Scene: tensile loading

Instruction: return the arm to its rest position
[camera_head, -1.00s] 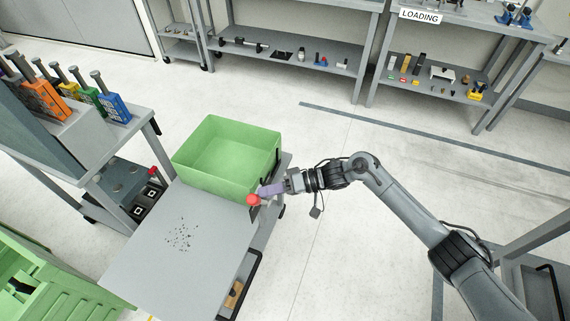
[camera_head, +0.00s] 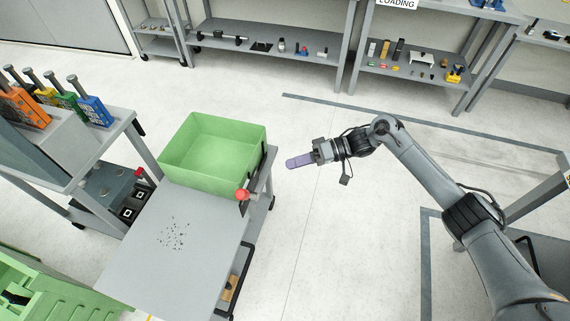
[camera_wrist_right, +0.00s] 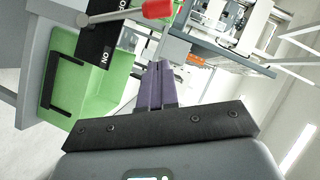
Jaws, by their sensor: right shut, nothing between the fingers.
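My right arm reaches in from the right in the head view. Its gripper (camera_head: 290,163) has purple fingers, pressed together with nothing between them. It hangs over the floor, to the right of the green bin and apart from it. In the right wrist view the closed purple fingers (camera_wrist_right: 155,68) point away from the camera. A lever with a red knob (camera_head: 242,194) sits at the cart's edge, clear of the fingers. The red knob also shows at the top of the wrist view (camera_wrist_right: 157,9). My left gripper is not in view.
A green bin (camera_head: 213,187) stands on a grey cart (camera_head: 205,240). At left, a bench holds orange, yellow, green and blue blocks (camera_head: 95,110) with metal bolts. Shelves with small parts (camera_head: 270,62) stand at the back. The floor around my right arm is clear.

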